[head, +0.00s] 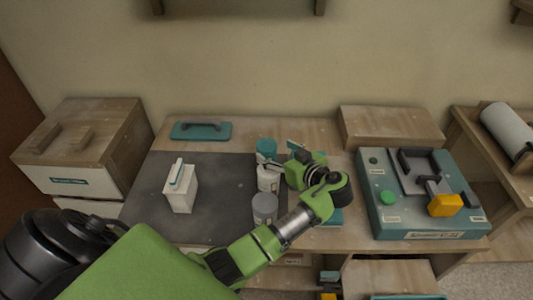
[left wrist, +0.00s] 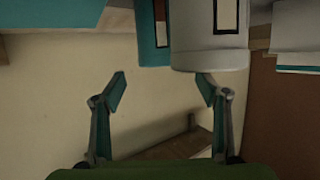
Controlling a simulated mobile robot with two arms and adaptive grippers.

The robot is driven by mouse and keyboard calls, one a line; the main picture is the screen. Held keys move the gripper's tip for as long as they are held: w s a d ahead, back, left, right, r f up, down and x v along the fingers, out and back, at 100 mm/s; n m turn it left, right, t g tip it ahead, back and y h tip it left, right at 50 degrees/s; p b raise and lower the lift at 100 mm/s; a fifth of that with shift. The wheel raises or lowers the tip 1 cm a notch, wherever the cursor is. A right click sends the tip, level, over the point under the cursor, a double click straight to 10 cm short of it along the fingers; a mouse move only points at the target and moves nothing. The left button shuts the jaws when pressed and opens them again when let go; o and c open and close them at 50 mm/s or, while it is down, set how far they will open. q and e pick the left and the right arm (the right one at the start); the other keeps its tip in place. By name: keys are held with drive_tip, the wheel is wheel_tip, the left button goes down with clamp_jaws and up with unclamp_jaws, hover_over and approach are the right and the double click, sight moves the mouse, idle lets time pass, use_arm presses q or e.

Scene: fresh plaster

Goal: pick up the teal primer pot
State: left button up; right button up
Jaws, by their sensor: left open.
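The teal primer pot (head: 266,147) stands at the back right of the dark mat, behind a white pot (head: 268,179) that hides its lower part. My left gripper (head: 262,161) is open and empty, reaching in from the right beside these pots. In the left wrist view, which is upside down, its fingers (left wrist: 161,77) are spread. The teal pot (left wrist: 147,38) shows there at the top, partly hidden by the white pot (left wrist: 207,55). I cannot tell whether a finger touches either pot. My right gripper is not in view.
A grey pot (head: 264,210) stands close in front of the white one. A white block with a teal handle (head: 180,190) stands on the mat (head: 222,190). A teal float (head: 200,131) lies behind it. A teal station (head: 420,222) is at right.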

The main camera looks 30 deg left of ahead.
sight(268, 145)
use_arm(q)
drive_tip(key=shift+w+a+f, duration=0.2)
drive_tip(key=shift+w+a, duration=0.1)
drive_tip(key=shift+a, duration=0.2)
drive_tip(key=shift+w+a+f, duration=0.2)
drive_tip(key=shift+w+a, duration=0.05)
drive_tip(key=shift+a, duration=0.25)
drive_tip(key=p+x, duration=0.1)
drive_tip(key=x, duration=0.3)
drive_tip(key=shift+a+f, duration=0.1)
drive_tip(key=shift+a, duration=0.15)
drive_tip(key=shift+w+a+f, duration=0.1)
drive_tip(key=c, duration=1.7)
clamp_jaws()
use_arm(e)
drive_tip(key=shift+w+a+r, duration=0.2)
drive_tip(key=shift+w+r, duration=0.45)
